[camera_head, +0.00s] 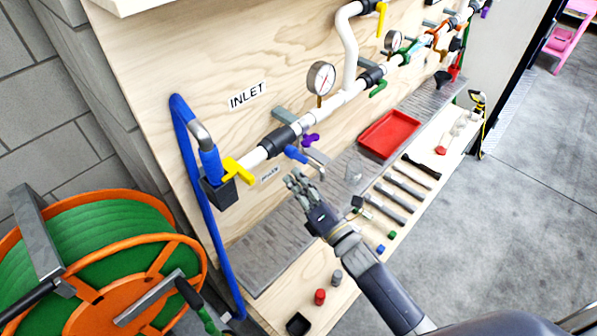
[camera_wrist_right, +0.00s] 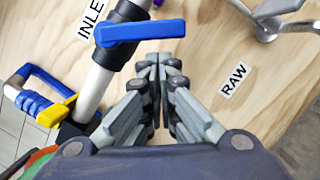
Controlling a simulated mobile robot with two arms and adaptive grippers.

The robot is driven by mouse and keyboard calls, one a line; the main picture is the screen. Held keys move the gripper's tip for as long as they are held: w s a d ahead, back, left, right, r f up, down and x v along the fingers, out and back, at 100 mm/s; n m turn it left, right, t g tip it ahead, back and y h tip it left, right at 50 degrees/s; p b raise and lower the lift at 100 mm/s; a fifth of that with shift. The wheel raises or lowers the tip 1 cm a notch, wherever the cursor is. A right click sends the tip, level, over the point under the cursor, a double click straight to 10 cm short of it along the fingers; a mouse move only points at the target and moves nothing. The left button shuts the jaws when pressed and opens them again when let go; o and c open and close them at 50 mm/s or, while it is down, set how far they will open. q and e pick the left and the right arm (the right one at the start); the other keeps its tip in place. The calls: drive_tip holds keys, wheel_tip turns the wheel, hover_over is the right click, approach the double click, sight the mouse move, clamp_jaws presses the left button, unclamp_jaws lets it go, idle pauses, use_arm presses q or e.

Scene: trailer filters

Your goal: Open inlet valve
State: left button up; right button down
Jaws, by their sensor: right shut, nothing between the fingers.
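A white pipe (camera_head: 335,100) runs along the wooden panel below the INLET label (camera_head: 247,96). A valve with a blue lever (camera_head: 296,154) sits on it; in the wrist view the lever (camera_wrist_right: 140,31) lies across the pipe at an angle. A yellow lever (camera_head: 238,171) is at the pipe's lower left end by the blue hose and also shows in the wrist view (camera_wrist_right: 57,110). My right gripper (camera_head: 297,180) is shut and empty, close below the blue lever. In the wrist view its fingertips (camera_wrist_right: 158,60) are just under the lever; contact cannot be told. My left gripper is not in view.
A RAW label (camera_wrist_right: 234,80) is on the panel. A pressure gauge (camera_head: 321,77) stands on the pipe. A red tray (camera_head: 390,134) and several tools lie on the shelf below. An orange hose reel (camera_head: 120,285) with green hose stands at left. The grey floor is clear at right.

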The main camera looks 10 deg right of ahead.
drive_tip(key=shift+w+d+r, duration=0.1)
drive_tip(key=shift+d+r, duration=0.05)
drive_tip(key=shift+d, duration=0.15)
drive_tip(key=shift+w+d+n+b, duration=0.15)
drive_tip(key=shift+n+b, duration=0.25)
drive_tip(key=shift+b, duration=0.1)
drive_tip(key=shift+w+d+n+b, duration=0.1)
drive_tip(key=shift+d+n+b, duration=0.05)
drive_tip(key=shift+n+b, duration=0.15)
